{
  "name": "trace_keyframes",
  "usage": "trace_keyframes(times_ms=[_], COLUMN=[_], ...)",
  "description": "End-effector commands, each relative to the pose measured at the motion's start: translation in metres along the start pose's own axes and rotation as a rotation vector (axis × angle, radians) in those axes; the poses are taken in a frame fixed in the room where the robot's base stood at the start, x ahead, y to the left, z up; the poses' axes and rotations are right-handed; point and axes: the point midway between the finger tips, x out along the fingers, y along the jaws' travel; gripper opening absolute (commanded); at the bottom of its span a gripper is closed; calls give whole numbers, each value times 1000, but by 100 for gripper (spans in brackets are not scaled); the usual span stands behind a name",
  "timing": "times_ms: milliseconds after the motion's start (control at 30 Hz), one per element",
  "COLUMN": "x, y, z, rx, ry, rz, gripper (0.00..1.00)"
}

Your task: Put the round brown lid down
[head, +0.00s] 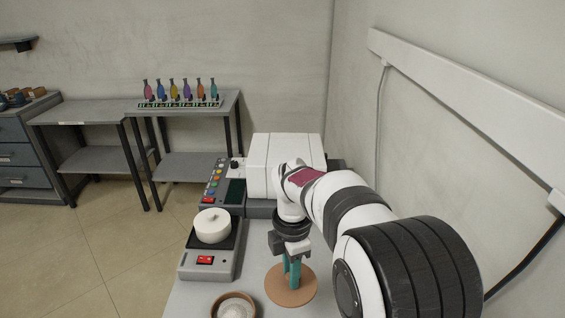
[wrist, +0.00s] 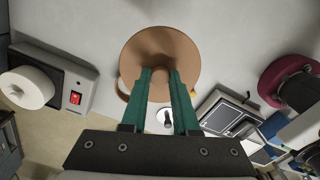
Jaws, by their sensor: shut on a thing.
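The round brown lid (head: 306,291) is a flat disc at the front of the grey bench, right of a brown bowl of white powder (head: 233,306). My gripper (head: 291,284) points down with its green fingers shut on the lid's knob. In the wrist view the lid (wrist: 150,42) lies flat across the fingertips of my gripper (wrist: 160,88), its knob between them. Whether the lid touches the bench or hangs just above it, I cannot tell. In the wrist view the lid hides most of the bowl.
A white machine (head: 285,152) with a button panel stands behind. A wall is to the right. Far left, a side table holds several coloured bottles (head: 185,90) in a rack.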

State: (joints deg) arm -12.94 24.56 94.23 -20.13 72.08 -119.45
Motion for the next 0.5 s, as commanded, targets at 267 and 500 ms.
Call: trace_keyframes(times_ms=[267,500], x=[-55,-91], y=[-41,-77], z=[39,59], rx=[986,1730], ry=[-1,2], rz=[4,2], gripper=[0,0])
